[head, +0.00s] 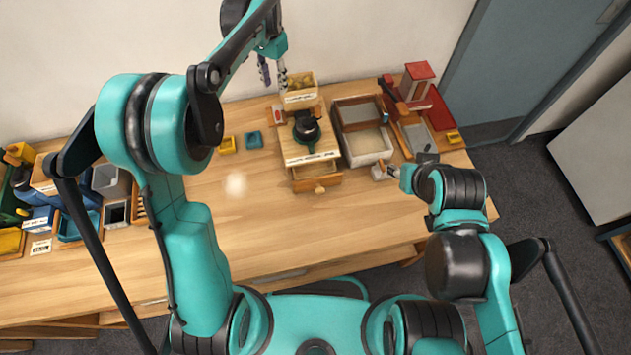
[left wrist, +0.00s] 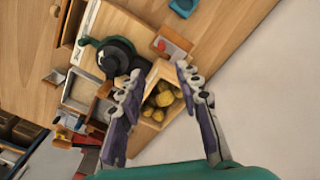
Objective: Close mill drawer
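The mill (head: 309,153) is a wooden box with a black and dark green top, standing on the table. Its drawer (head: 317,178) is pulled out at the front toward me, with a round knob on its face. The mill's dark top also shows in the left wrist view (left wrist: 115,57). My left gripper (head: 272,76) is raised behind and left of the mill, well away from the drawer. Its two fingers (left wrist: 163,100) are spread with nothing between them. My right gripper (head: 386,172) is low, right of the drawer and apart from it; its fingers are too small to judge.
A wooden box of yellow-brown lumps (head: 300,88) stands behind the mill, below my left gripper. Trays (head: 366,146) and a red-topped stand (head: 418,80) are to the right. Bins (head: 110,180) crowd the left. The table in front of the drawer is clear.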

